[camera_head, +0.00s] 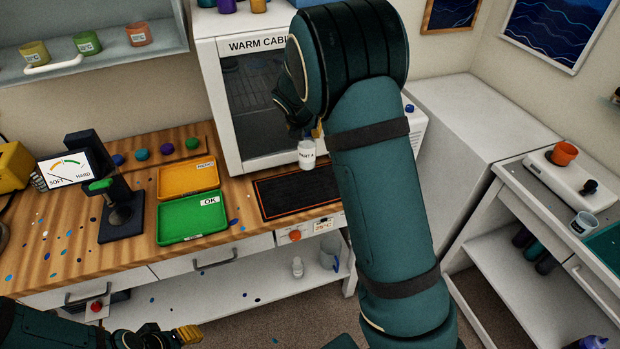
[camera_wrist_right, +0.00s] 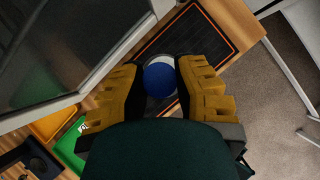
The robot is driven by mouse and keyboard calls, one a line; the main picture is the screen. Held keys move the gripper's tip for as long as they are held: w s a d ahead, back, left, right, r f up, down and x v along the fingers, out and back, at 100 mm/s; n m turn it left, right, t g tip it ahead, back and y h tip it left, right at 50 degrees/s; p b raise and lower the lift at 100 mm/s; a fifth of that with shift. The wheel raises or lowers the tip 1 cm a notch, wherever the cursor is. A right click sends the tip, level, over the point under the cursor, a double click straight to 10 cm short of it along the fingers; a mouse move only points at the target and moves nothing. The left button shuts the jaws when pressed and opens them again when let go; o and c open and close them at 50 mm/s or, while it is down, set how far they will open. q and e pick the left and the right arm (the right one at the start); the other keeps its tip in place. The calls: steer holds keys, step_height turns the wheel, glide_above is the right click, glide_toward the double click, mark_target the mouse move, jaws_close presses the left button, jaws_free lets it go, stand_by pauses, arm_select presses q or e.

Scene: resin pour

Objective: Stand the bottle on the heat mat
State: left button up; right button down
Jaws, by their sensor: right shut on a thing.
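The bottle (camera_head: 306,154) is white with a dark-lettered label and stays upright over the far right part of the heat mat. In the right wrist view its blue cap (camera_wrist_right: 160,80) shows between the yellow fingers. My right gripper (camera_head: 316,131) is shut on the bottle near its top, partly hidden by my arm. The heat mat (camera_head: 275,207) is a black panel with an orange outline; it also shows in the wrist view (camera_wrist_right: 212,32). I cannot tell whether the bottle's base touches it. My left gripper (camera_head: 187,335) is low at the bottom edge, away from the bench.
The warm cabinet (camera_head: 213,95) stands right behind the mat. A control knob (camera_head: 295,236) is below the mat's front edge.

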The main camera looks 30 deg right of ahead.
mark_target(307, 157)
steer(key=shift+d+f, duration=0.1)
steer(key=shift+f, duration=0.05)
step_height(307, 157, down, 10)
steer(key=shift+w+r+b, duration=0.1)
steer(key=shift+r+b, duration=0.1)
steer(key=shift+b, duration=0.15)
steer(key=shift+r, duration=0.1)
steer(key=c, duration=0.9)
jaws_free()
steer(key=shift+f, duration=0.2)
steer(key=shift+o, duration=0.2)
